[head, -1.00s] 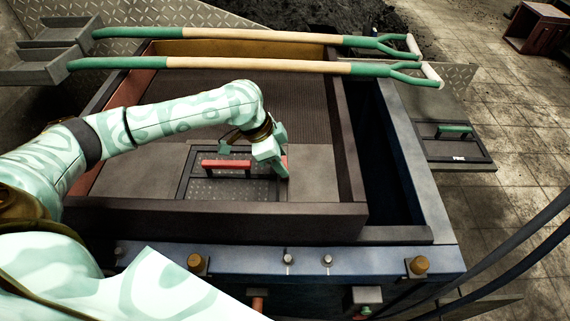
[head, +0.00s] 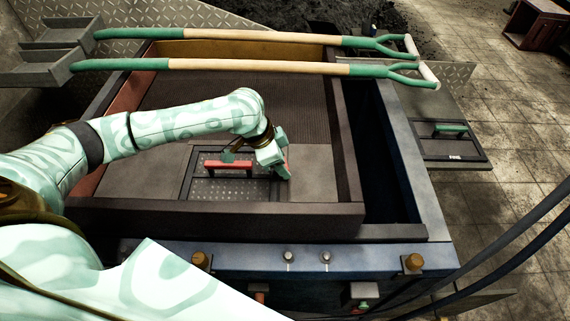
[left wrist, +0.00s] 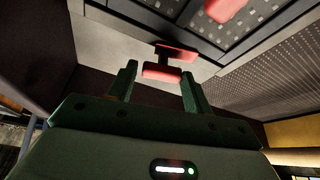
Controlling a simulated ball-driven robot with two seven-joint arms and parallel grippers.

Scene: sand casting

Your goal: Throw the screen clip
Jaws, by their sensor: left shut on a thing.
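The screen clip is a small red piece (left wrist: 168,72) at the right edge of a dark framed panel (head: 232,189). Its upper bar lies against the panel's frame in the left wrist view. In the head view only a sliver of its red shows (head: 288,163) beside my gripper. My left gripper (left wrist: 160,75) is shut on the clip, with one finger on either side of it. The panel has a red bar handle (head: 226,166) to the left of the gripper. My right gripper is not in view.
Two green-and-tan shovels (head: 262,68) lie across the back of the box. A deep dark gap (head: 388,155) runs along the box's right side. A second panel with a green handle (head: 450,130) lies further right. Open paved floor (head: 515,120) is beyond.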

